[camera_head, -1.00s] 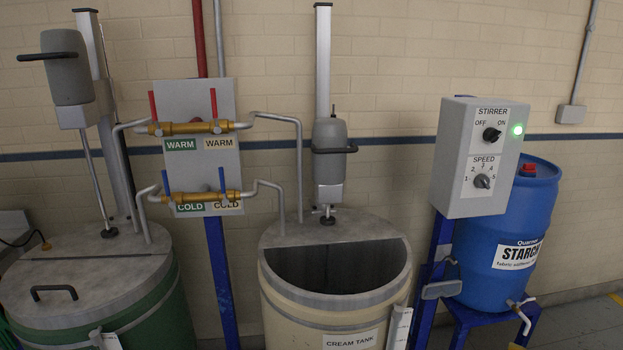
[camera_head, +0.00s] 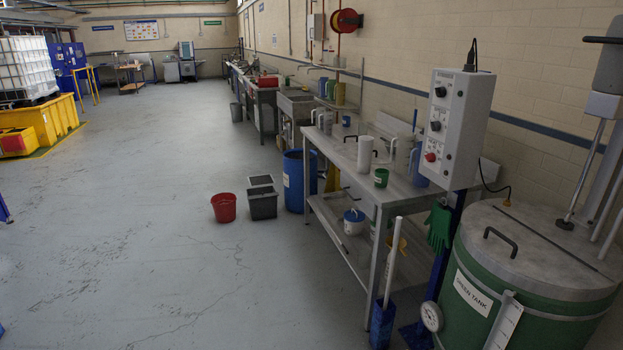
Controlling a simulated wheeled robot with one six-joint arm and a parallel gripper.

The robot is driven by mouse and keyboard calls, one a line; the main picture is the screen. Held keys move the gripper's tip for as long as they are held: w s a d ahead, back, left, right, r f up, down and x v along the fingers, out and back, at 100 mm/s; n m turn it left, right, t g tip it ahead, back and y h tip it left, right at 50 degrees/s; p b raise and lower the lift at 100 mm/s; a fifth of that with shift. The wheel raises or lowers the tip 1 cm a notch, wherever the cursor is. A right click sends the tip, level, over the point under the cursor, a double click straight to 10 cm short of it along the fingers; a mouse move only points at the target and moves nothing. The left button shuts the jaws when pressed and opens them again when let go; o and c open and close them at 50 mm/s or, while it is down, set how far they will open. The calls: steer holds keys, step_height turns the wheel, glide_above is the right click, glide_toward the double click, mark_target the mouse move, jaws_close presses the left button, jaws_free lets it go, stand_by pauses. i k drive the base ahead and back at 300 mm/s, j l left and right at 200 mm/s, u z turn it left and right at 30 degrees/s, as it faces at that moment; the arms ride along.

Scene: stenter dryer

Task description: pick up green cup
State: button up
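A small green cup (camera_head: 381,177) stands upright on the grey metal workbench (camera_head: 352,183), near the bench's front edge and toward its near end. A white cylinder (camera_head: 365,153) stands just behind and left of it, and a blue jug (camera_head: 418,168) is to its right. My gripper is not in view, so its state and its distance from the cup do not show.
The green tank (camera_head: 480,290) stands at the near right, with a grey control box (camera_head: 458,125) above it. A red bucket (camera_head: 224,207), a grey bin (camera_head: 262,202) and a blue barrel (camera_head: 295,180) stand on the floor.

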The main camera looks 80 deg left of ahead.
mark_target(381, 179)
steer(key=u, duration=2.2)
steer(key=z, duration=2.2)
steer(key=u, duration=2.2)
steer(key=i, duration=0.1)
